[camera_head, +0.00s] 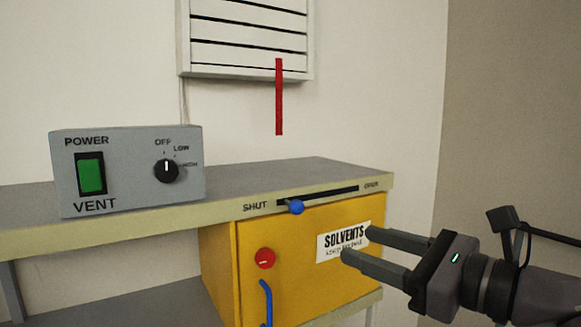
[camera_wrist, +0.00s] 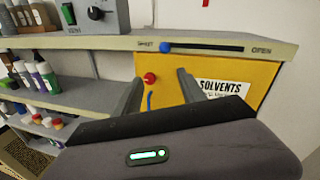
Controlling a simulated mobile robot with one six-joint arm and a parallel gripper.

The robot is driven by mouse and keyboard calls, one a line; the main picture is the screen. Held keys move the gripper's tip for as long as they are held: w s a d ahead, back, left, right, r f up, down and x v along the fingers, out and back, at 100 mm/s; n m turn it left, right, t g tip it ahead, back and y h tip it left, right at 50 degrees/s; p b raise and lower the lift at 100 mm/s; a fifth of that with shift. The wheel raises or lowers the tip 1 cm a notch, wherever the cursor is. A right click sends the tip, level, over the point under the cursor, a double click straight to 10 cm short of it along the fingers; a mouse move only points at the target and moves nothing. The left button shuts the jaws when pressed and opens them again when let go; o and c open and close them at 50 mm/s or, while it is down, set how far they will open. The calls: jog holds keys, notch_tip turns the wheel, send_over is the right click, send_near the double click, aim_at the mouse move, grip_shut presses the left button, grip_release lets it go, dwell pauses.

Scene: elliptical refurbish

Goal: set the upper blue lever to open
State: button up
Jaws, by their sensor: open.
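The upper blue lever is a round blue knob (camera_head: 296,206) on a dark horizontal slot in the bench's front edge. It sits near the slot's left end, by the word SHUT; OPEN is printed at the right end. It also shows in the wrist view (camera_wrist: 166,47), beyond my fingertips. My gripper (camera_head: 357,244) is open and empty, in front of the yellow cabinet's SOLVENTS label, lower and to the right of the knob in the head view. In the wrist view my gripper (camera_wrist: 160,77) has its fingers apart, below the knob, not touching it.
The yellow cabinet (camera_head: 300,240) under the bench has a red knob (camera_head: 265,258) and a lower blue handle (camera_head: 266,303). A grey VENT box (camera_head: 125,170) stands on the bench. A red strip (camera_head: 279,97) hangs from the wall vent. Bottles (camera_wrist: 45,75) fill shelves at left.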

aim_at(303, 208)
jog(key=shift+m+t, duration=0.3)
jog(key=shift+t, duration=0.1)
jog(key=p+x, duration=0.1)
jog(key=x, duration=0.4)
jog(key=r+p+x, duration=0.1)
jog(key=p+x, duration=0.1)
jog(key=x, duration=0.3)
jog(key=p+x, duration=0.1)
jog(key=x, duration=0.5)
jog(key=shift+w+d+r, duration=0.3)
jog(key=shift+w+r, duration=0.05)
jog(key=shift+r, duration=0.05)
jog(key=shift+w+a, duration=0.25)
jog(key=shift+a, duration=0.1)
jog(key=shift+s+d, duration=0.1)
grip_shut()
